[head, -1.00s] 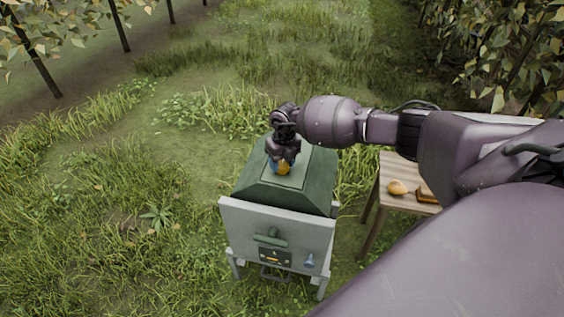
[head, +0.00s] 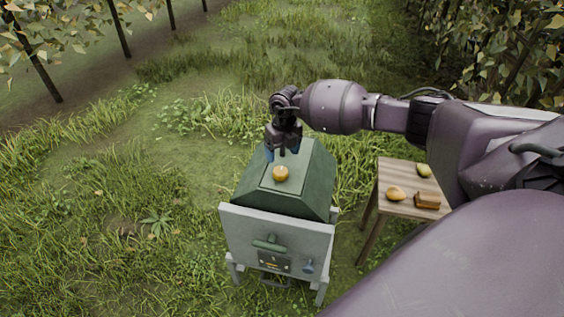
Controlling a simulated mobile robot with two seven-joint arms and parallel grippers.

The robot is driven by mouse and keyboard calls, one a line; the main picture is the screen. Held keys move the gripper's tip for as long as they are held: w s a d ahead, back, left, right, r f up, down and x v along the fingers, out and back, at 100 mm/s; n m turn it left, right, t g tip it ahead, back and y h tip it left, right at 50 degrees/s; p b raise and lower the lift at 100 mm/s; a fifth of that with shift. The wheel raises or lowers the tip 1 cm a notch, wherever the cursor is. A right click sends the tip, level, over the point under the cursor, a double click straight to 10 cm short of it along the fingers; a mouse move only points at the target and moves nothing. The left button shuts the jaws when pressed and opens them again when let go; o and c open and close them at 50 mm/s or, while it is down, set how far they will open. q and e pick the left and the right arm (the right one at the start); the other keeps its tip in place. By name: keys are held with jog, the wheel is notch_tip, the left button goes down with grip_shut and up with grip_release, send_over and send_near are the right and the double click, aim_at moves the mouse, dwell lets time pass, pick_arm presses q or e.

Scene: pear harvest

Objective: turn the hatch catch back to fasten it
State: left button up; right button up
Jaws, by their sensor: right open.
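A small round orange-yellow piece (head: 280,173), which looks like the hatch catch, sits on the flat light-green hatch panel (head: 292,160) on top of the dark green box (head: 310,190). Which way the catch is turned is too small to tell. My right gripper (head: 282,153) hangs fingers down above the hatch, just beyond the orange-yellow piece. Its blue-tipped fingers are apart, and nothing shows between them. My left gripper is not in view.
The box's pale front panel (head: 240,225) carries a green handle (head: 269,243) and a blue knob (head: 308,266). A wooden table (head: 385,208) at right holds a yellow pear (head: 396,193), a greenish pear (head: 424,170) and a brown block (head: 427,200). Grass lies open at left.

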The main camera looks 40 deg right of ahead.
aim_at(283, 170)
jog(key=shift+d+r, duration=0.15)
jog(key=shift+r, duration=1.75)
